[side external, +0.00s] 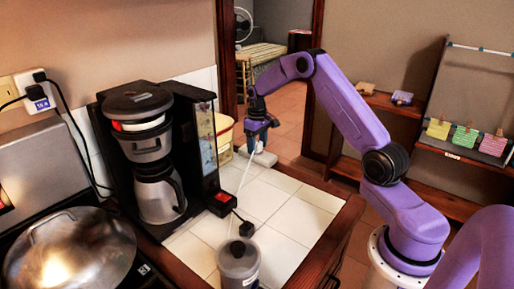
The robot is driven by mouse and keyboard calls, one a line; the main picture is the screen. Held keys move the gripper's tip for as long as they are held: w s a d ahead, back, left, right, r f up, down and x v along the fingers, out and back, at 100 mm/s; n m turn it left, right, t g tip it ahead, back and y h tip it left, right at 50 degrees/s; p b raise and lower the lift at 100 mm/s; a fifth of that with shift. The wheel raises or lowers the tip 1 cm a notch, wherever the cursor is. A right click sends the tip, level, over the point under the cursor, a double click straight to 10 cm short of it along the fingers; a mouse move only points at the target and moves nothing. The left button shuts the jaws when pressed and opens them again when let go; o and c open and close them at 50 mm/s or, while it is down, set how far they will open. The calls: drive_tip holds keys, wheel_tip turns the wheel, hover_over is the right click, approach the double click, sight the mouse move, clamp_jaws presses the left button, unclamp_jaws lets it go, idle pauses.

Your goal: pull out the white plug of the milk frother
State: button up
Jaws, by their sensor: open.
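The milk frother appears to be the grey canister (238,268) with a black-knobbed lid at the bottom centre. A thin white cord (241,184) runs from near it up over the tiles to beneath my gripper. My gripper (254,146) is open and points down near the far end of the tiled counter. A small white block (265,158) lies just below and right of it. I cannot tell whether this block is the white plug; the fingers hide the cord's upper end. No grip on anything is visible.
A black coffee maker (160,160) with a steel carafe stands left of the tiles. A black power block with a red switch (222,198) and a black plug (246,229) lie on the tiles. A steel lid (68,250) is lower left. A wall outlet (38,92) holds black plugs.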

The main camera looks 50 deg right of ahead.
sight(257, 142)
clamp_jaws()
drive_tip(key=shift+r, duration=2.95)
drive_tip(key=shift+r, duration=0.1)
